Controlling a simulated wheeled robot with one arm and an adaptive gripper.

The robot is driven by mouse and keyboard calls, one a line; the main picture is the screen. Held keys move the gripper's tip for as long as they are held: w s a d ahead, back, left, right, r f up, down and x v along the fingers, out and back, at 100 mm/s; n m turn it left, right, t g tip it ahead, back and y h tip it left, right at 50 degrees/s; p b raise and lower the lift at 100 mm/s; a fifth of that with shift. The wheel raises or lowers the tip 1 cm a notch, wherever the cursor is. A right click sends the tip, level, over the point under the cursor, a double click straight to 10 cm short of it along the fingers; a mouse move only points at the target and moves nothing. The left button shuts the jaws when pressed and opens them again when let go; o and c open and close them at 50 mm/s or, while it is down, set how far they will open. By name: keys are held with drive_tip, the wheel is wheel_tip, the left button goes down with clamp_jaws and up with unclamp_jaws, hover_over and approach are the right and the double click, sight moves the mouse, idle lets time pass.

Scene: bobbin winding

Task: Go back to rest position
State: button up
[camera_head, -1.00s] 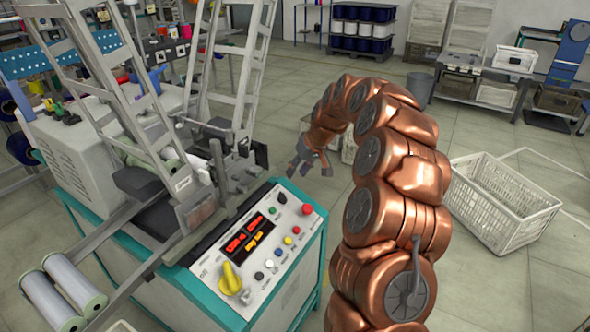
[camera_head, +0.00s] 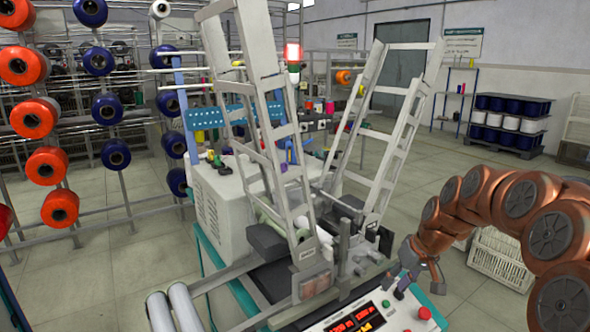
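My copper arm reaches in from the right edge and bends down to my gripper (camera_head: 424,281). My gripper hangs just above and behind the right part of the control panel (camera_head: 385,315), near its red button (camera_head: 424,313). Its fingers look spread, but they are small and dark here. I see nothing held between them. The winding machine (camera_head: 235,210) stands in the middle with two tall slanted ladder-like frames (camera_head: 392,165). White tubes (camera_head: 172,312) lie on its front rails at the lower left.
A rack of orange and blue bobbins (camera_head: 45,165) stands at the left. A white basket (camera_head: 500,262) is partly behind my arm. A shelf of dark and white spools (camera_head: 508,124) is at the back right. Floor is clear behind the basket.

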drive_tip(key=s+a+g+h, duration=0.15)
drive_tip(key=s+a, duration=0.25)
drive_tip(key=s, duration=0.9)
drive_tip(key=s+a+g+h, duration=0.15)
drive_tip(key=s+a, duration=0.25)
drive_tip(key=s, duration=0.9)
drive_tip(key=s+d+f+m+g, duration=0.1)
drive_tip(key=s+d+f+g, duration=0.1)
drive_tip(key=s, duration=1.1)
drive_tip(key=s+p+v, duration=0.3)
drive_tip(key=p+v, duration=1.1)
drive_tip(key=shift+a+r+m+t, duration=0.3)
drive_tip(key=shift+r+t, duration=0.1)
drive_tip(key=shift+r, duration=0.35)
drive_tip(key=shift+w, duration=0.15)
